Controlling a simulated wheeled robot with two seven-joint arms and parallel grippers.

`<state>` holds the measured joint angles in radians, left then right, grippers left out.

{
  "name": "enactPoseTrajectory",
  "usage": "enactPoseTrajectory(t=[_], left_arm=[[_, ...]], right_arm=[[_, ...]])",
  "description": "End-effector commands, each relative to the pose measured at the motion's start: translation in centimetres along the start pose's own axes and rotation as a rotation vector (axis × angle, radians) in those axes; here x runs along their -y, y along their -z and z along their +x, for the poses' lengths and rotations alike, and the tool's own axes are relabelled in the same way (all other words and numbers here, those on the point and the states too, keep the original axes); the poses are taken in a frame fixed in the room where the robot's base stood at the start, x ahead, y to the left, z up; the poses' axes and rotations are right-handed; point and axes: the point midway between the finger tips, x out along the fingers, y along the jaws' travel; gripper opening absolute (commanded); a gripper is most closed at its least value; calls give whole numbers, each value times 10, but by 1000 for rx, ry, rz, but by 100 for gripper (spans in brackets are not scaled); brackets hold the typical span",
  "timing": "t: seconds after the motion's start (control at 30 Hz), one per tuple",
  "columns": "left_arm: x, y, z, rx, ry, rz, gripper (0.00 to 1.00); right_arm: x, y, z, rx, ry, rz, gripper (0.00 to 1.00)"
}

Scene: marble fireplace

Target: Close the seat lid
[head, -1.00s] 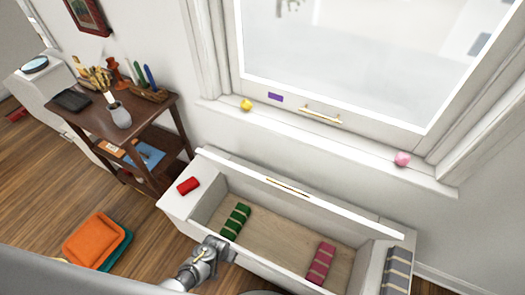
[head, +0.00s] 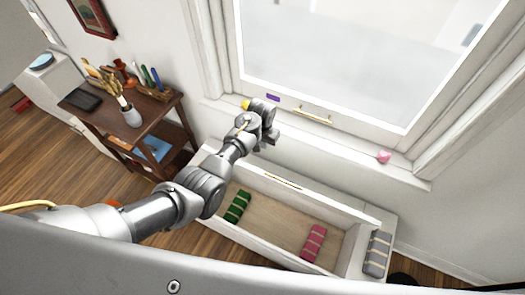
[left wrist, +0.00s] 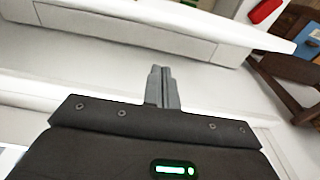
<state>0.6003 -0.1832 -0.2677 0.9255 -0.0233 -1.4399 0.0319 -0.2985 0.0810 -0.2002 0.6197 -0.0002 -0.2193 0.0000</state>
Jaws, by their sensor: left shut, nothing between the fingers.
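The seat lid (head: 325,206) is the long white panel standing raised along the back of the open window bench, with a gold handle (head: 284,182) on its top edge. The bench box (head: 275,225) below it is open. My left gripper (head: 273,138) is high near the wall under the window, towards the lid's left half; how far it is from the lid is unclear. In the left wrist view its fingers (left wrist: 162,88) are shut together with nothing between them. A long white panel crosses beyond them. My right gripper is not in view.
A green striped bundle (head: 237,206) and a pink one (head: 314,243) lie inside the box. A grey striped bundle (head: 377,253) lies on the bench's right end. The windowsill (head: 340,148) holds a pink item (head: 384,157). A wooden side table (head: 160,112) stands left.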

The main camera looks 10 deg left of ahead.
Motion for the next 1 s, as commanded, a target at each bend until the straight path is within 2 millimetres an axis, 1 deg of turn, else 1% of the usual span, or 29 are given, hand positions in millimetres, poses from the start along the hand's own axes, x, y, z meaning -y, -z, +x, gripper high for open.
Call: enactPoseTrajectory(t=[0.03,0.17,0.27,0.5,0.77,0.83,0.9,1.0], left_arm=[[0,0,8,0,0,0,0],[0,-1,25,0,0,0,0],[0,-1,39,-1,-1,-1,0],[0,-1,73,-1,-1,-1,0],[0,0,101,-2,-1,-1,0],[0,-10,93,2,-1,-1,0],[0,-20,95,1,-1,-1,0],[0,-31,99,0,-1,-1,0]], right_arm=[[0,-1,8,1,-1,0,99],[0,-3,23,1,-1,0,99],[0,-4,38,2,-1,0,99],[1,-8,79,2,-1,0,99],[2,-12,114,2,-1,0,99],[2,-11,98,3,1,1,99],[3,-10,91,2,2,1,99],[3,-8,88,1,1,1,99]])
